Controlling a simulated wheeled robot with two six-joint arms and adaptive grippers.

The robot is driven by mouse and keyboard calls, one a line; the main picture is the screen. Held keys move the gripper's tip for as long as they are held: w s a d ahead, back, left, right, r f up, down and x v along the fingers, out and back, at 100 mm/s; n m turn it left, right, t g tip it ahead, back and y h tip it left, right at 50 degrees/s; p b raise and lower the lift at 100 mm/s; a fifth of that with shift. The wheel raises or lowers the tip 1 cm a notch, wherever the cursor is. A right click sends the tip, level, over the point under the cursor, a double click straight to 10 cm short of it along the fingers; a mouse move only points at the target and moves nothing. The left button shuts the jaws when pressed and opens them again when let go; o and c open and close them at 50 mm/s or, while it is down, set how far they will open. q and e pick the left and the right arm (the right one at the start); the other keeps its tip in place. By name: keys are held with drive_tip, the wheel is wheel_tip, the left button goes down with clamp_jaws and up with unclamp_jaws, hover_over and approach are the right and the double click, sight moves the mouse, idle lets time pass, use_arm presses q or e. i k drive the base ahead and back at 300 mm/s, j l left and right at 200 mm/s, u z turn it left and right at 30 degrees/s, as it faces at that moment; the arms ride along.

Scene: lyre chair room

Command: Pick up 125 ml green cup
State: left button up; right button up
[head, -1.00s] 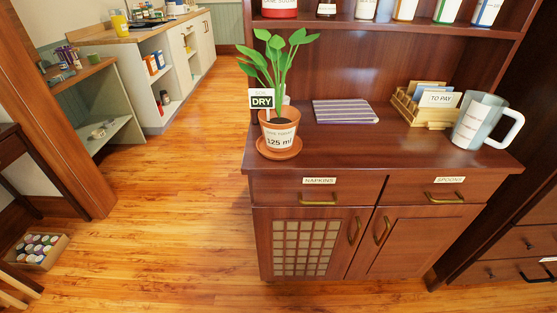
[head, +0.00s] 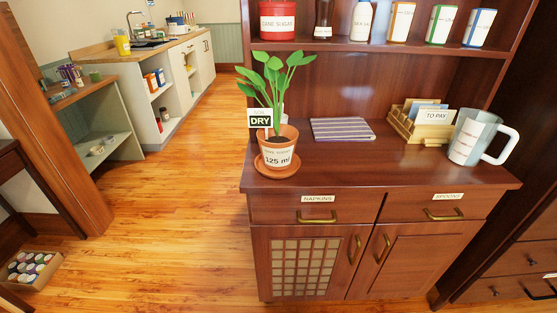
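A small green item (head: 95,76), possibly the green cup, stands on the low wooden-topped shelf unit at the left. It is too small and far away for me to read any volume on it. The only "125 ml" I can read is on the terracotta pot (head: 279,152), which holds a green leafy plant and a "DRY" sign. Neither of my grippers is in view.
The dark wood cabinet (head: 400,172) fills the right, bearing a striped mat (head: 343,130), a "TO PAY" letter holder (head: 422,126) and a blue-grey pitcher (head: 473,137). A box of cans (head: 32,268) sits on the floor. Open floor (head: 185,190) leads to the kitchen counter (head: 150,45).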

sight(442, 17)
drive_tip(key=l, duration=1.15)
drive_tip(key=i+l, duration=0.15)
drive_tip(key=l, duration=1)
